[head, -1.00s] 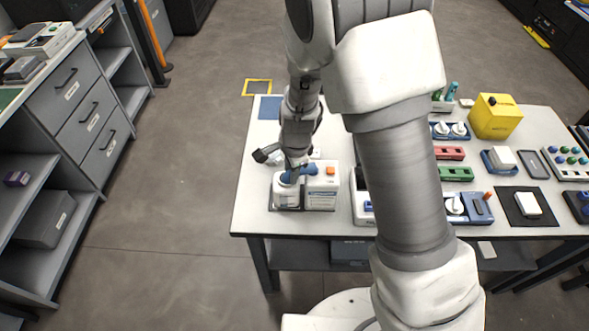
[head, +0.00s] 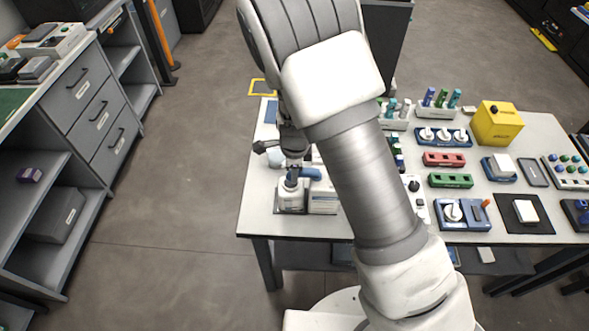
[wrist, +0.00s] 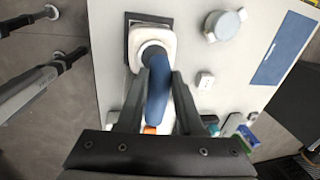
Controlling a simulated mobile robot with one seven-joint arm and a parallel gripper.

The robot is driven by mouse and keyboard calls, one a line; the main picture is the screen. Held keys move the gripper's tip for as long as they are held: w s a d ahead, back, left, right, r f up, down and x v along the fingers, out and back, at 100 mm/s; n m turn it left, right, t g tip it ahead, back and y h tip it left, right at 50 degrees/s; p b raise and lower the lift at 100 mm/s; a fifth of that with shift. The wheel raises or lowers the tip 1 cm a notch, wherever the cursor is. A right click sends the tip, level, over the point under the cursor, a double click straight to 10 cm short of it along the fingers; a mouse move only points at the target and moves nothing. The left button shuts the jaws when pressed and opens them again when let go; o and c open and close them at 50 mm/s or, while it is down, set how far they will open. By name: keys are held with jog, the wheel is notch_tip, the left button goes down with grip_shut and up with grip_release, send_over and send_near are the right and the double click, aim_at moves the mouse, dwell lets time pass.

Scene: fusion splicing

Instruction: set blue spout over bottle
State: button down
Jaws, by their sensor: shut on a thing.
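A white bottle (head: 291,198) stands upright near the table's left front corner, on a dark square pad (wrist: 132,22). Its white shoulder and round neck (wrist: 153,38) show in the wrist view. My gripper (head: 294,164) is above the bottle and shut on the blue spout (head: 309,173), which shows between the fingers in the wrist view (wrist: 157,85). The spout has one end at the bottle's mouth and its arm reaches right, over a white box (head: 323,202). I cannot tell whether the spout touches the neck. The fingers partly hide it.
A round grey-lidded thing (wrist: 225,24) and a blue mat (wrist: 283,48) lie near the bottle. Coloured racks, including a red block (head: 444,159), and a yellow container (head: 497,123) fill the table's right side. My arm hides part of the middle.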

jog(key=c, duration=0.6)
grip_release()
jog(key=shift+o, duration=0.2)
jog(key=s+r+p, duration=0.2)
jog(key=s+r, duration=0.1)
jog(key=r, duration=1.4)
jog(key=shift+s+d, duration=0.15)
jog(key=shift+r, duration=0.1)
